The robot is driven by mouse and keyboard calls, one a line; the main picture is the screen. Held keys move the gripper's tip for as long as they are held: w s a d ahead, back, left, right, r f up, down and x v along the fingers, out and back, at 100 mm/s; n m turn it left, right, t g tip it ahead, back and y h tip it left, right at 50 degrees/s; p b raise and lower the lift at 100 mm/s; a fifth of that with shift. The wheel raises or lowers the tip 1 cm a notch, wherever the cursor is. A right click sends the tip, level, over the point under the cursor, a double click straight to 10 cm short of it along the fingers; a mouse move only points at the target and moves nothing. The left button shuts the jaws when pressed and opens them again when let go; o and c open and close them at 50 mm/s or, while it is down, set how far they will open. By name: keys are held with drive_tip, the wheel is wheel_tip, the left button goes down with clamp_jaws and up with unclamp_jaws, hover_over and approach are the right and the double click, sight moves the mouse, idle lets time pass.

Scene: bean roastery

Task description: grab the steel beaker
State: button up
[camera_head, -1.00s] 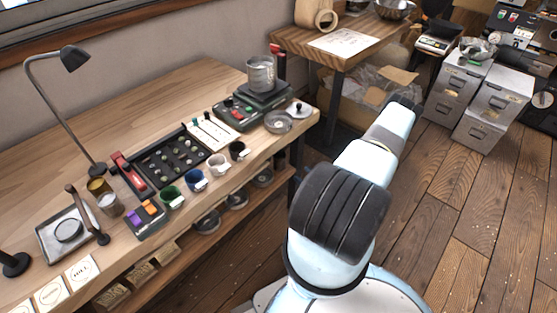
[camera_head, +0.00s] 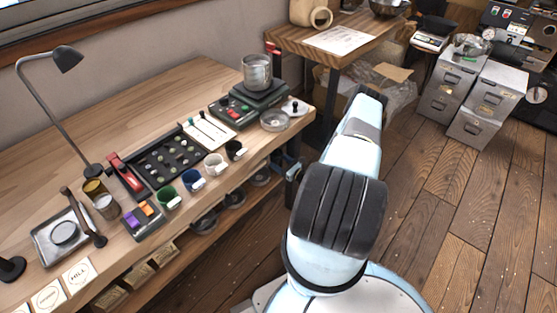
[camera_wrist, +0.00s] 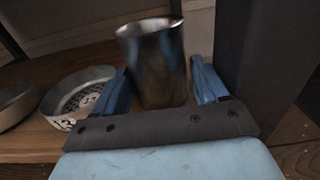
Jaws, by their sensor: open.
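The steel beaker (camera_wrist: 160,75) stands upright on the wooden lower shelf in the wrist view, with its open rim at the top. My gripper (camera_wrist: 162,88) is open, with one blue finger on each side of the beaker. The left finger is very near the beaker's wall, and a small gap shows on the right. The beaker's lowest part is hidden behind the gripper's dark body. In the head view, my gripper (camera_head: 287,163) reaches under the right end of the workbench, and I cannot make out the beaker there.
A round sieve-like dish (camera_wrist: 80,95) sits left of the beaker on the shelf. A dark post (camera_wrist: 262,60) stands close at the right. Above is the workbench (camera_head: 120,105) with mugs and a scale carrying a cylindrical container (camera_head: 257,72).

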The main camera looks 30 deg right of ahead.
drive_tip(key=shift+w+a, duration=0.2)
drive_tip(key=shift+w, duration=0.35)
drive_tip(key=c, duration=0.9)
drive_tip(key=shift+o, duration=0.2)
drive_tip(key=shift+r, duration=0.1)
